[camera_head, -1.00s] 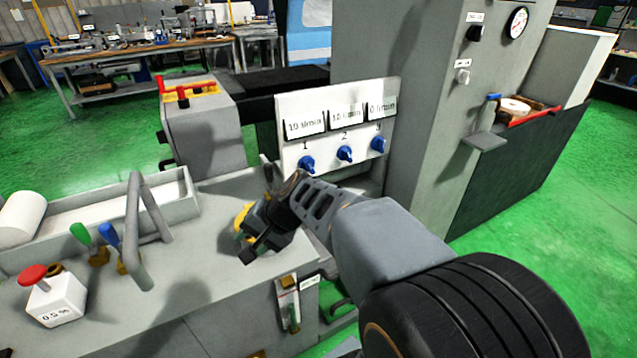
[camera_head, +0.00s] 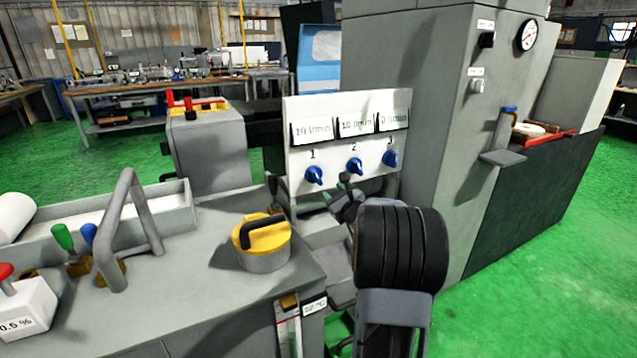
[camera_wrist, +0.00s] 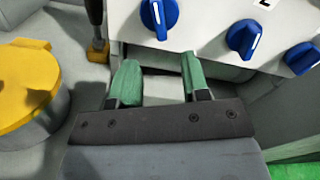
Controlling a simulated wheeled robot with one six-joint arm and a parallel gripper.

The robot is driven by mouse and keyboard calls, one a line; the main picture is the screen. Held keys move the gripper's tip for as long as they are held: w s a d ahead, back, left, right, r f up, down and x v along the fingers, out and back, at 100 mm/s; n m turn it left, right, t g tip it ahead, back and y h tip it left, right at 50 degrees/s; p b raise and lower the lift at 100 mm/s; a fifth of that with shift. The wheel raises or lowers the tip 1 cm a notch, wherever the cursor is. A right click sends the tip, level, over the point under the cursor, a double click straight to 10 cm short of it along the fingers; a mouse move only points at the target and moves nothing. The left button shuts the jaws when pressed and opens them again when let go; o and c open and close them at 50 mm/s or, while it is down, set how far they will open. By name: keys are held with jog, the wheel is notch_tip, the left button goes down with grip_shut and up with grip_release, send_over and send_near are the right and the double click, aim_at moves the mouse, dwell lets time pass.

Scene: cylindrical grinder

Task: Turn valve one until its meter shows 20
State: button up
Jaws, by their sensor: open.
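The white valve panel (camera_head: 303,156) stands upright on the machine with three blue knobs labelled 1, 2 and 3. Valve one (camera_head: 314,175) is the leftmost knob. Its meter (camera_head: 312,130) above it seems to read 10 l/min, though the digits are blurred. Valve two (camera_head: 355,166) and valve three (camera_head: 389,158) sit to its right. My gripper (camera_head: 345,190) is below the panel, near valve two in the head view. In the wrist view my gripper (camera_wrist: 158,83) has its green fingertips apart with nothing between them, and valve one (camera_wrist: 158,14) is just beyond them.
A yellow-lidded pot (camera_head: 263,243) with a black handle stands left of my arm. A bent grey handle (camera_head: 128,225) and green and blue levers are farther left. A tall grey cabinet (camera_head: 450,130) rises to the right.

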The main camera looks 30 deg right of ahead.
aim_at(319, 179)
jog(key=w, duration=0.3)
jog(key=w+d, duration=0.1)
jog(key=w, duration=0.6)
jog(key=shift+w+d, duration=0.15)
jog(key=shift+w, duration=0.1)
grip_shut()
